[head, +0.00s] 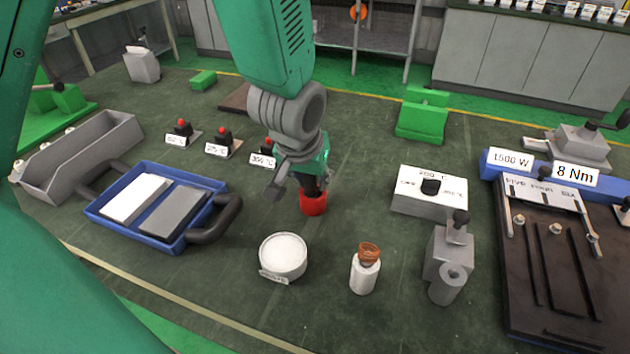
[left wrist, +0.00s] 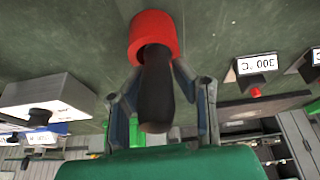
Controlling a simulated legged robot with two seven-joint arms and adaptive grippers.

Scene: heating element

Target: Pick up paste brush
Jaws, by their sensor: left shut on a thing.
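The paste brush (left wrist: 155,95) shows a dark handle in the left wrist view. Its lower end is inside a red round holder (head: 312,203) on the dark green table. The holder also shows in the left wrist view (left wrist: 152,32). My left gripper (head: 314,186) is right above the holder, pointing down. In the left wrist view its two fingers (left wrist: 158,80) are on both sides of the handle, shut on it. The bristles are hidden, and in the head view the gripper covers most of the handle. My right gripper is not in view.
A white tub (head: 283,257) and a small bottle with an orange-brown top (head: 366,268) stand in front of the holder. A blue tray (head: 137,233) with two slabs lies left. A grey box with a black knob (head: 428,195) stands right. Small red-knobbed units (head: 222,140) sit behind left.

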